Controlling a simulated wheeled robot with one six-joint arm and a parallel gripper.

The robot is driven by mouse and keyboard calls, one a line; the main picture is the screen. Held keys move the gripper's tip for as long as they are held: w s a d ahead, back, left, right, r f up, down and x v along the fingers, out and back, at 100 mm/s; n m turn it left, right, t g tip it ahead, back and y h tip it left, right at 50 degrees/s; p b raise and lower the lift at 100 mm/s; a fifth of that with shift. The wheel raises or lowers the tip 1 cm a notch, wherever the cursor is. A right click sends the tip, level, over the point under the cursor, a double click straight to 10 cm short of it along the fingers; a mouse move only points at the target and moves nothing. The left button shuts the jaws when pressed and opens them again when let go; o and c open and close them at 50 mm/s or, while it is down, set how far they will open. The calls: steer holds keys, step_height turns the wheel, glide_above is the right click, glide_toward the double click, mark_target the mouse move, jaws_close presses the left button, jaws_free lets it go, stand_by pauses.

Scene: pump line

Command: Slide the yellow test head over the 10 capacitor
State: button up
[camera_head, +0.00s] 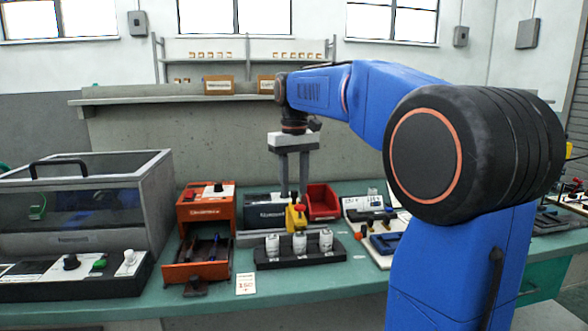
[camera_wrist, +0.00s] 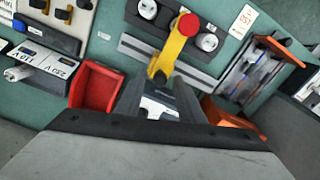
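The yellow test head (camera_head: 296,216) stands behind the middle of a row of white capacitors. In the wrist view the yellow test head (camera_wrist: 172,50) is an arm with a red knob (camera_wrist: 188,24) at its far end, over the middle of the row. The left capacitor (camera_head: 272,245), middle capacitor (camera_head: 299,243) and right capacitor (camera_head: 326,240) stand upright in a black holder (camera_head: 300,261). Their markings are too small to read. My gripper (camera_head: 293,194) points down just above the rear of the test head. Its fingers look apart, with a gap around the yellow part.
An orange box with an open drawer (camera_head: 197,272) is left of the holder. A red bin (camera_head: 322,202) and a dark meter box (camera_head: 262,210) are behind it. A card (camera_head: 245,284) reads 150. A clear-lidded case (camera_head: 85,205) fills the far left.

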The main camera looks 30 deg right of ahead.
step_height(320, 180, up, 17)
stand_by(0.5)
steer(key=shift+s, duration=0.1)
stand_by(0.4)
